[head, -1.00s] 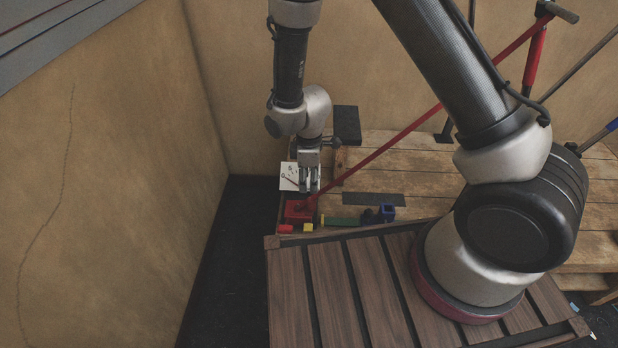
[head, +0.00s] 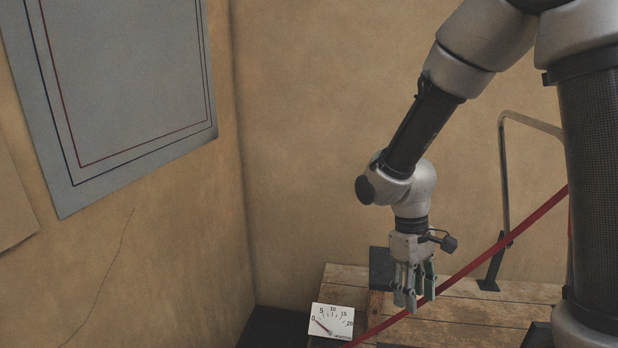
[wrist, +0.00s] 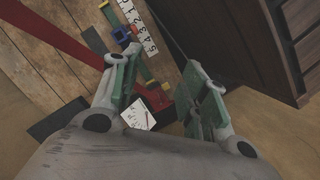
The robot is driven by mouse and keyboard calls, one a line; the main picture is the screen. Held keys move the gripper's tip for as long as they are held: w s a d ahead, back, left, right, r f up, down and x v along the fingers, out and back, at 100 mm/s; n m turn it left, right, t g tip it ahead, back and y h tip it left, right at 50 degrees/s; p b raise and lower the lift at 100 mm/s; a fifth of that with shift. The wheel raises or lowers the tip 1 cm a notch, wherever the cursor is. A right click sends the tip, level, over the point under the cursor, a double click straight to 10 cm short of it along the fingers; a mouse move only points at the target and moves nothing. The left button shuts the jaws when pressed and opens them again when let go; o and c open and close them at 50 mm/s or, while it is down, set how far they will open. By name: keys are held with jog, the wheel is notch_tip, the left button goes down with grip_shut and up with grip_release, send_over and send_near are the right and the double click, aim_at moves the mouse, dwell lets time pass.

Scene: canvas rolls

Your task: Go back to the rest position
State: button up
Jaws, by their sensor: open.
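My gripper (head: 416,300) hangs pointing down over the left part of the wooden bench in the head view. It is open and empty. In the wrist view its two green-padded fingers (wrist: 165,100) are spread apart, with nothing between the pads. Below and beyond them lie a red block-like object (wrist: 152,94) and a white gauge card (wrist: 137,115).
The wooden bench (head: 470,318) carries a dark block (head: 381,268). A long red bar (head: 505,240) runs diagonally close by my gripper. The gauge card (head: 332,320) stands at the bench's left. Walls close the left and back; a grey poster (head: 120,90) hangs left.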

jog(key=s+d+r+m+t, duration=0.3)
jog(key=d+r, duration=0.4)
jog(key=r, duration=0.3)
jog(key=s+d+r+m+t+y, duration=0.1)
jog(key=s+d+r+m+t, duration=0.2)
jog(key=s+d+r, duration=0.3)
notch_tip(320, 180, up, 4)
jog(key=shift+s+d+r+m+t, duration=0.15)
jog(key=shift+d+m+t, duration=0.25)
jog(key=shift+d, duration=0.4)
jog(key=shift+a, duration=0.15)
